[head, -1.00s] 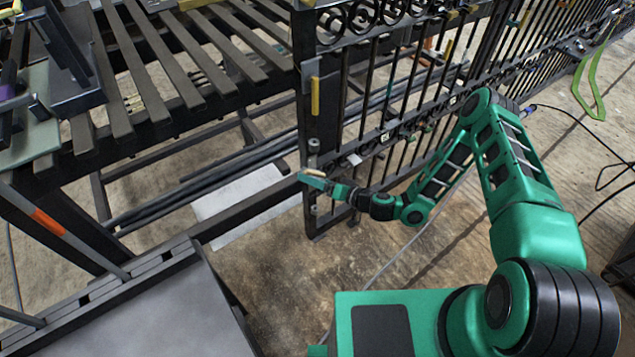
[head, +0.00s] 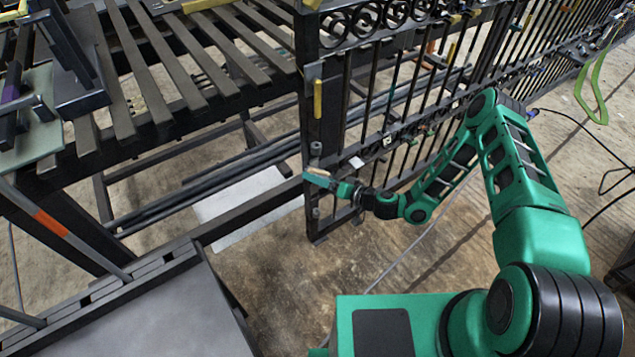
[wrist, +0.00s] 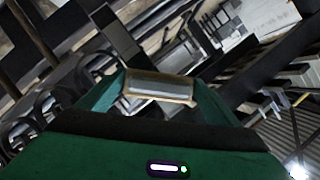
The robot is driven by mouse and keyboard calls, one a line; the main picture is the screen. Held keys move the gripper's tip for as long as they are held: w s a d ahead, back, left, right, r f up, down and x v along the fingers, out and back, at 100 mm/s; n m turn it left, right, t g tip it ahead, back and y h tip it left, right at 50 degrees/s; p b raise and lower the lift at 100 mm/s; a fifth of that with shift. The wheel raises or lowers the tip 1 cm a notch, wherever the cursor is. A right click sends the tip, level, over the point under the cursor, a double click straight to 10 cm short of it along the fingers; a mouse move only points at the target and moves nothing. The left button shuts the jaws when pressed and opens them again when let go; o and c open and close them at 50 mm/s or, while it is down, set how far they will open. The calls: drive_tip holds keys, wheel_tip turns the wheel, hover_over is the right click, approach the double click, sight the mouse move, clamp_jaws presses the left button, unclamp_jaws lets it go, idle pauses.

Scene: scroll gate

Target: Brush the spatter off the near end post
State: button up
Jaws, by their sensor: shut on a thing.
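The near end post (head: 318,125) of the dark scrollwork gate stands upright at the middle of the head view. A yellow strip hangs on its upper part, and small round grey fittings sit lower down. My gripper (head: 317,177) is at the lower part of the post, in front of it in the picture. It is shut on a small tan-edged block, likely the brush (wrist: 160,87), which lies across between the green fingers in the wrist view. I cannot tell whether the brush touches the post. I cannot make out the spatter.
The gate (head: 400,110) runs away to the upper right. A slatted dark bench (head: 160,75) stands left of the post. A grey panel (head: 150,315) is at the lower left. A green strap (head: 590,90) and black cables lie at the right. The floor before the post is clear.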

sight(323, 172)
drive_tip(key=shift+w+d, duration=0.3)
drive_tip(key=shift+d, duration=0.2)
drive_tip(key=shift+w+d, duration=0.25)
drive_tip(key=shift+d, duration=0.25)
drive_tip(key=shift+w+r, duration=0.15)
drive_tip(key=shift+r, duration=0.3)
drive_tip(key=shift+s+a, duration=0.6)
drive_tip(key=shift+a, duration=0.25)
drive_tip(key=shift+s+a, duration=0.6)
drive_tip(key=shift+a, duration=0.25)
drive_tip(key=shift+w+r, duration=0.1)
drive_tip(key=shift+r, duration=0.4)
drive_tip(key=shift+w+d, duration=0.6)
drive_tip(key=shift+d, duration=0.25)
drive_tip(key=shift+w+d, duration=0.55)
drive_tip(key=shift+d, duration=0.3)
drive_tip(key=shift+s, duration=0.1)
drive_tip(key=shift+s+d, duration=0.55)
drive_tip(key=shift+s, duration=0.3)
drive_tip(key=shift+s+d, duration=0.55)
drive_tip(key=shift+s, duration=0.25)
drive_tip(key=shift+s+d, duration=0.55)
drive_tip(key=shift+s, duration=0.3)
